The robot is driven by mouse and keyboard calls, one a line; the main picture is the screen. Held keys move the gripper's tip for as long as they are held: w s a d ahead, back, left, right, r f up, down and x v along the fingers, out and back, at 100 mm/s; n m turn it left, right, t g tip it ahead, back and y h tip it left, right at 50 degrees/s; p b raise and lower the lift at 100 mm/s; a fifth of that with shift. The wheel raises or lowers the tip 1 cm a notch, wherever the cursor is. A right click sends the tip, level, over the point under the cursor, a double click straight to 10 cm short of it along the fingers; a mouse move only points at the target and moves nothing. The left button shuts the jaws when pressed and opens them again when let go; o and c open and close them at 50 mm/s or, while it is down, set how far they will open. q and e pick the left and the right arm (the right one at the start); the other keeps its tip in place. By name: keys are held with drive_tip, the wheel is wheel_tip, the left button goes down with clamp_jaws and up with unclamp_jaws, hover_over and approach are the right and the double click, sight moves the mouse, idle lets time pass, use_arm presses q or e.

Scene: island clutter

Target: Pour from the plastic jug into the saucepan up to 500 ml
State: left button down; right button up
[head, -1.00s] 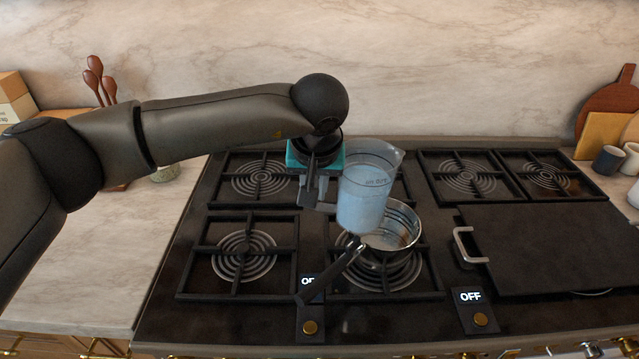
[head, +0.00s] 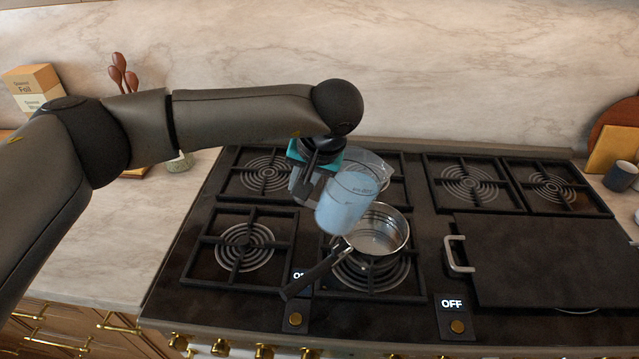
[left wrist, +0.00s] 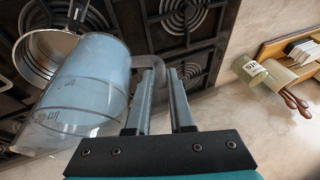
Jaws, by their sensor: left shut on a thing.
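The plastic jug (head: 347,200) is clear with pale blue liquid in it, and it hangs tilted above the stove in the head view. My left gripper (head: 312,188) is shut on the jug's handle; the left wrist view shows the fingers (left wrist: 162,95) around the handle beside the jug (left wrist: 82,85). The saucepan (head: 381,232) is steel with a black handle and stands on the front burner, just right of and below the jug. Its inside looks shiny, and I cannot tell whether it holds liquid. It also shows in the left wrist view (left wrist: 30,48). My right gripper is out of view.
A black griddle plate (head: 545,260) with a metal handle covers the stove's right front. A dark cup (head: 620,176) stands far right. The left counter is mostly clear.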

use_arm(q)
drive_tip(key=shift+w+a, duration=0.1)
drive_tip(key=shift+a, duration=0.2)
drive_tip(key=shift+d+r, duration=0.1)
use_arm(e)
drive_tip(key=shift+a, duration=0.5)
use_arm(q)
drive_tip(key=shift+r, duration=0.2)
drive_tip(key=shift+r+y+p, duration=0.3)
drive_tip(key=shift+r+y, duration=0.15)
drive_tip(key=shift+y, duration=0.15)
drive_tip(key=shift+a, duration=0.25)
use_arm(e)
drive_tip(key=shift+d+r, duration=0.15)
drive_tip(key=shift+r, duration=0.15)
